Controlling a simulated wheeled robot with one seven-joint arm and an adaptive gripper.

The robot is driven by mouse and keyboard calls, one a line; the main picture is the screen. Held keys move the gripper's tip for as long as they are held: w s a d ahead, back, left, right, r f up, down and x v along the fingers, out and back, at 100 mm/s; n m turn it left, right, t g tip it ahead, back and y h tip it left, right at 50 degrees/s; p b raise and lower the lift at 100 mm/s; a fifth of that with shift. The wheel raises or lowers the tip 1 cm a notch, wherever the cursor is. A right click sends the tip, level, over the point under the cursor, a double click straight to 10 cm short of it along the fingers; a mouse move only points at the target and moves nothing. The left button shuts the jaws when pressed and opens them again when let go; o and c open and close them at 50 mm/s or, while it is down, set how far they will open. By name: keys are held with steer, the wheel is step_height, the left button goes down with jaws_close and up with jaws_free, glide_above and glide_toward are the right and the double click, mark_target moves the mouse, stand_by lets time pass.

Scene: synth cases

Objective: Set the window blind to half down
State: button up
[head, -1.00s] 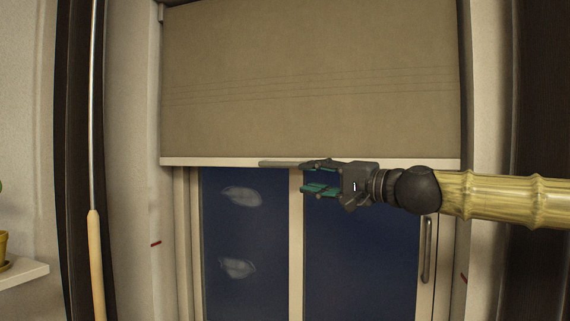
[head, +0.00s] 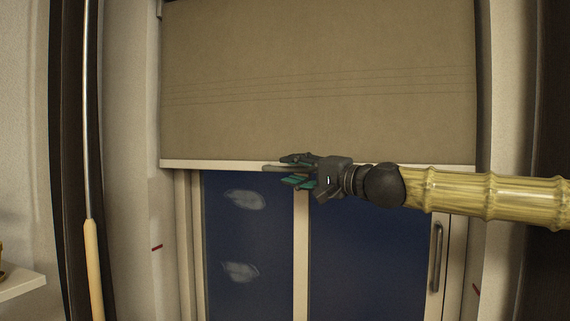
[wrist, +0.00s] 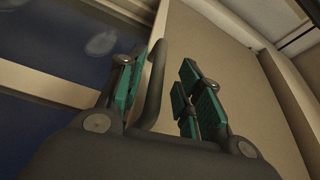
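The beige window blind (head: 310,110) hangs over the upper part of the window. Its pale bottom bar (head: 215,164) lies above the red marks on the left (head: 157,247) and right (head: 476,290) sides of the window surround. A grey pull handle (head: 272,168) sticks out at the bar. My gripper (head: 291,171) is open at this handle, with one finger above it and one below. In the wrist view the dark handle (wrist: 154,85) stands between the teal-padded fingers, close to the left one, with a clear gap to the right one. Whether it touches is unclear.
Dark blue window panes (head: 365,255) show below the blind, with a window handle (head: 436,257) at the right. A long rod with a wooden grip (head: 93,265) hangs at the left. A white shelf (head: 20,284) juts in at the lower left.

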mark_target(293, 170)
steer(key=p+x, duration=0.1)
steer(key=x, duration=0.2)
steer(key=shift+w+d+f, duration=0.1)
steer(key=shift+w+f, duration=0.05)
steer(key=shift+a, duration=0.2)
jaws_close()
